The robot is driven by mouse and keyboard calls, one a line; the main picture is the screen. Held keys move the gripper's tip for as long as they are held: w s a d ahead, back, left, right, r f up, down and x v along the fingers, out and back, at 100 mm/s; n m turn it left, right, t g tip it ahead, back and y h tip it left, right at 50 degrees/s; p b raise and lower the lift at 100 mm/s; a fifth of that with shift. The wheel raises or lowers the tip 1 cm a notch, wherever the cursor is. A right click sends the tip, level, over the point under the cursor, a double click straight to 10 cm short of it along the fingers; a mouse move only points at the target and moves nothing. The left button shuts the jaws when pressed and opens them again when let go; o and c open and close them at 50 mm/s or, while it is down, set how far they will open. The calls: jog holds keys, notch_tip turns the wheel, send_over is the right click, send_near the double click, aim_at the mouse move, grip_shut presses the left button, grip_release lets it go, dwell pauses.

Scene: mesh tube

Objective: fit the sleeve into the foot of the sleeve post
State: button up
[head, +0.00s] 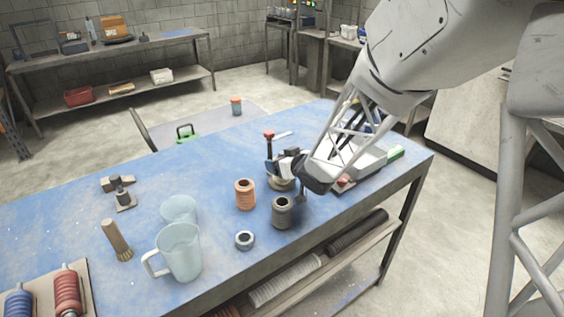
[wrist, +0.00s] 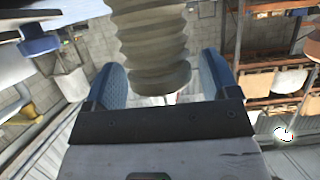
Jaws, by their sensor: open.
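My gripper (head: 281,166) is low over the right part of the blue table, tipped on its side. In the wrist view its two blue fingers stand apart, with a pale ribbed tube (wrist: 150,45) between and beyond them. This tube may be the sleeve; I cannot tell whether the fingers touch it. In the head view a dark upright with a red top (head: 268,135) stands just behind the fingers, and a round metal base (head: 280,184) shows below them. I cannot tell for sure which of these belongs to the sleeve post; the gripper hides part of them.
A grey spool (head: 282,212), an orange spool (head: 245,194) and a grey ring (head: 244,240) stand close in front of the gripper. A clear jug (head: 181,252), a brush (head: 117,240) and a small dark stand (head: 123,193) are further left. The table's back left is clear.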

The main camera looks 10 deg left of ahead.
jog(key=v, duration=1.1)
jog(key=shift+s+d, duration=0.25)
jog(key=shift+d, duration=0.1)
dwell(0.7)
jog(key=s+d+r+m+h, duration=0.3)
jog(key=s+d+h, duration=0.2)
jog(key=d, duration=0.4)
jog(key=s+d+r+m+h, duration=0.3)
jog(key=s+d+h, duration=0.1)
jog(key=d, duration=0.6)
jog(key=s+d+r+m+g, duration=0.1)
jog(key=s+d+g, duration=0.1)
jog(key=s, duration=0.8)
jog(key=s+d+r+m+g, duration=0.1)
jog(key=s+g, duration=0.3)
jog(key=s, duration=0.6)
jog(key=shift+s+d+m+g, duration=0.3)
jog(key=shift+d+m+g, duration=0.1)
jog(key=shift+d+m, duration=0.2)
